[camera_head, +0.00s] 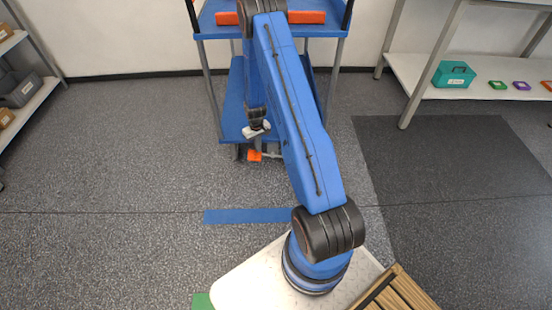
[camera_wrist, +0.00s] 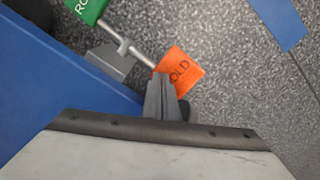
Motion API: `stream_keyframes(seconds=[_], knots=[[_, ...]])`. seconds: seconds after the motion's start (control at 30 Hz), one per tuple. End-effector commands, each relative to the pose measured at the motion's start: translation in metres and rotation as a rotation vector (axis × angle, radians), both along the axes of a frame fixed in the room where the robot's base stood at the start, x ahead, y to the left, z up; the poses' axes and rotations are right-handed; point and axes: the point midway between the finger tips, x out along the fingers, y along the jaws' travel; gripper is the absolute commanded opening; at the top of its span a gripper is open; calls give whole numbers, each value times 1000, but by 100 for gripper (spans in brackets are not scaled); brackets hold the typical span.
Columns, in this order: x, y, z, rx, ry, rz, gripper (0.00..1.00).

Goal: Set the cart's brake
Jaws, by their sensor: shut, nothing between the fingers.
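The blue cart (camera_head: 232,105) stands against the back wall, partly hidden by my arm. Low at its near edge is an orange pedal (camera_head: 254,156), which also shows in the wrist view (camera_wrist: 186,70) with lettering partly covered, "OLD" readable. A metal rod (camera_wrist: 138,55) joins it to a green pedal (camera_wrist: 86,8), cut off by the frame, with "RO" readable. I cannot tell which pedal sits lower. My gripper (camera_head: 257,146) is shut and empty. In the wrist view its fingertips (camera_wrist: 160,78) overlap the orange pedal's left edge; I cannot tell whether they touch it.
Orange bars (camera_head: 306,17) lie on the cart's top. A blue floor strip (camera_head: 245,216) lies between my base and the cart. A shelf at right holds a teal box (camera_head: 453,74). A grey box (camera_head: 20,91) sits on the left shelf. The floor beside the cart is clear.

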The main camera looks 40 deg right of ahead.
Motion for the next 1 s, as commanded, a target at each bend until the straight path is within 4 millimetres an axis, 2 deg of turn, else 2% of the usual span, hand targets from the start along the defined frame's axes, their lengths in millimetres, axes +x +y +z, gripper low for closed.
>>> stream_keyframes(seconds=[1.0], knots=[[-1, 0, -13, 0, 2, 0, 0]])
